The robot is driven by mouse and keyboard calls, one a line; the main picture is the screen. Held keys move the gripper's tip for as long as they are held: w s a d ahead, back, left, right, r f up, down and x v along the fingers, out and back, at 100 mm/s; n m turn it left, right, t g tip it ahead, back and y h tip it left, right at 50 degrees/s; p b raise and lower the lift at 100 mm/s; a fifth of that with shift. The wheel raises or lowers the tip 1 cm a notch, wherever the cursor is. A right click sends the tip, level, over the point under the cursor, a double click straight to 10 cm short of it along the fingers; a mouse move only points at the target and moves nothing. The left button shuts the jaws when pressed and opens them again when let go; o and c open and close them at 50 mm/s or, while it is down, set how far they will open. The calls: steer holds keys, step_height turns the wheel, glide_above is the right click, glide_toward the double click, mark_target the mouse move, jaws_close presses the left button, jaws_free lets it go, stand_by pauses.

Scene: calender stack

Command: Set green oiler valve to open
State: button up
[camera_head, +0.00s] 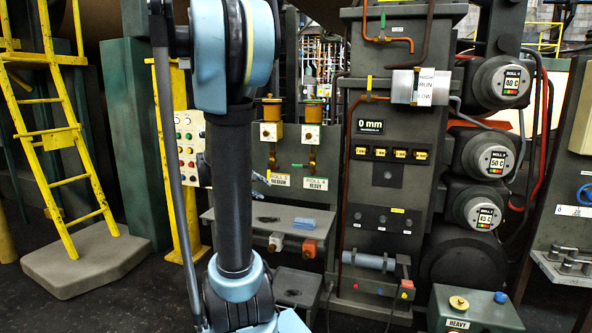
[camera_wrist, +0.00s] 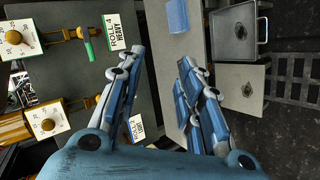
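Two brass oilers with white dial plates, the left one (camera_head: 271,131) and the right one (camera_head: 311,133), stand on a dark green panel in the head view. In the turned wrist view, the green handle (camera_wrist: 89,51) is at upper left, beside the same label (camera_wrist: 114,33). My gripper (camera_wrist: 160,63) is open and empty, its fingers wide apart. The handle lies outside them, left of the left finger.
A grey shelf (camera_head: 232,218) with a blue block (camera_head: 287,221) juts out below the oilers. A second label (camera_wrist: 137,126) is partly hidden by my left finger. A control cabinet (camera_head: 420,110) stands at right, a yellow ladder (camera_head: 55,135) at left.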

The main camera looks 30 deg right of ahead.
mark_target(295, 166)
steer(key=w+d+r+n+h, duration=0.3)
steer(key=w+d+h, duration=0.2)
steer(key=w+d, duration=0.65)
steer(key=shift+t, duration=0.4)
steer(key=x, duration=1.1)
steer(key=w+x, duration=0.1)
steer(key=x, duration=0.5)
steer(key=shift+w+d+r, duration=0.1)
steer(key=shift+r, duration=0.05)
